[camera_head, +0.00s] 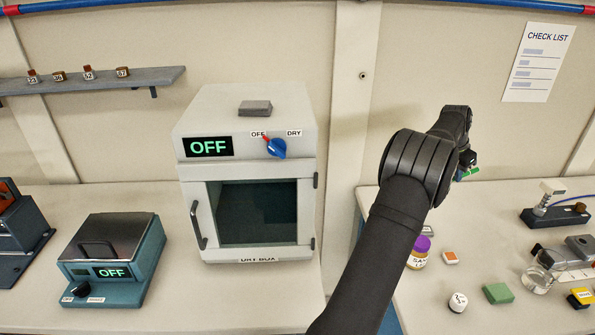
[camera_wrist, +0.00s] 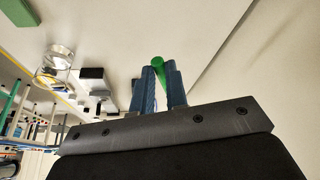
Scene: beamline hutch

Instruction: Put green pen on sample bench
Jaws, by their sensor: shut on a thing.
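My gripper (camera_head: 464,168) is raised over the back part of the right-hand bench (camera_head: 390,290). In the wrist view its two blue fingers (camera_wrist: 163,85) are shut on the green pen (camera_wrist: 158,63). A small bit of the green pen (camera_head: 471,172) also shows at the fingertips in the head view. Most of the pen is hidden by the fingers. The pen is held in the air, apart from the bench. A left-hand bench (camera_head: 180,300) also stands in view. No label shows which bench is the sample bench.
The right-hand bench holds a purple-lidded jar (camera_head: 418,252), a green block (camera_head: 497,293), a white-topped container (camera_head: 458,301), a glass beaker (camera_head: 538,277) and a blue-grey fixture (camera_head: 556,214). The left-hand bench holds a dry box (camera_head: 245,105) and a hotplate-like unit (camera_head: 112,256). A gap separates the benches.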

